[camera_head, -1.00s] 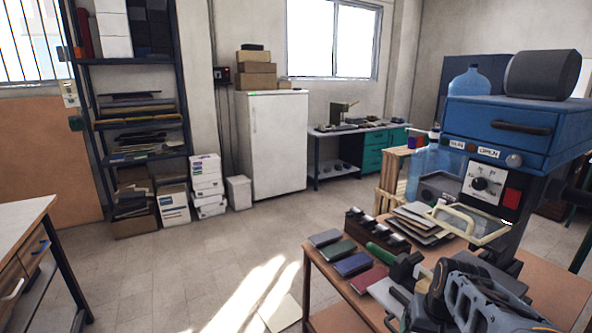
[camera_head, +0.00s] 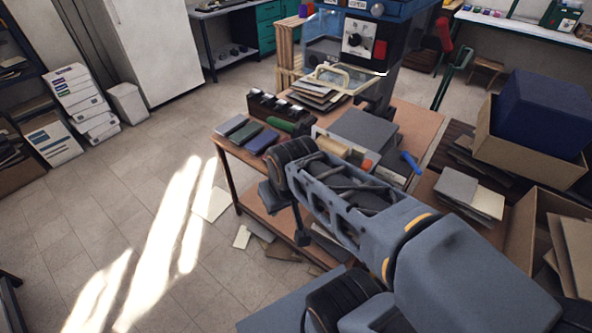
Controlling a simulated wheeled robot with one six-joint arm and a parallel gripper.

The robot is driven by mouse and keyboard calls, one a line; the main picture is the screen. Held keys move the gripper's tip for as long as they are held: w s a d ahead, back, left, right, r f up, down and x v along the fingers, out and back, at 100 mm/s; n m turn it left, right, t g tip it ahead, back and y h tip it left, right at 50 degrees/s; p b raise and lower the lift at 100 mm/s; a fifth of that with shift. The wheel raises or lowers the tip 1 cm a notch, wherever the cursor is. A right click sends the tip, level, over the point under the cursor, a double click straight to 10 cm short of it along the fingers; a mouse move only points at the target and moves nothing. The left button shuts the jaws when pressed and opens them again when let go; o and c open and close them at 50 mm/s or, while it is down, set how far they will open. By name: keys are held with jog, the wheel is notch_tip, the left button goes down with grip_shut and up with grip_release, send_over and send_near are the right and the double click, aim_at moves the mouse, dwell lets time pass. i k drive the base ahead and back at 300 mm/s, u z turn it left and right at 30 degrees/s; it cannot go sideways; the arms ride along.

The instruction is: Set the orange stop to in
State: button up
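A small orange piece (camera_head: 367,165), which looks like the orange stop, shows just above my arm on the wooden table (camera_head: 418,118). It sits beside a device with a flat grey top (camera_head: 362,128) and a blue handle (camera_head: 410,162). My arm hides the near side of this device, so I cannot tell the stop's position. My gripper (camera_head: 302,238) appears as a small dark shape pointing down off the table's left front edge, left of and nearer than the orange piece. It is too small and dark to tell open from shut. I see nothing held in it.
Blue, green and grey covers (camera_head: 262,141) lie at the table's left edge, near a dark rack (camera_head: 275,108). A blue press (camera_head: 358,40) stands at the back. Cardboard boxes (camera_head: 480,150) stand at right. The floor at left is mostly clear.

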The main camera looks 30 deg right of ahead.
aim_at(365, 166)
jog(key=u, duration=1)
jog(key=k, duration=0.6)
jog(key=z, duration=1.8)
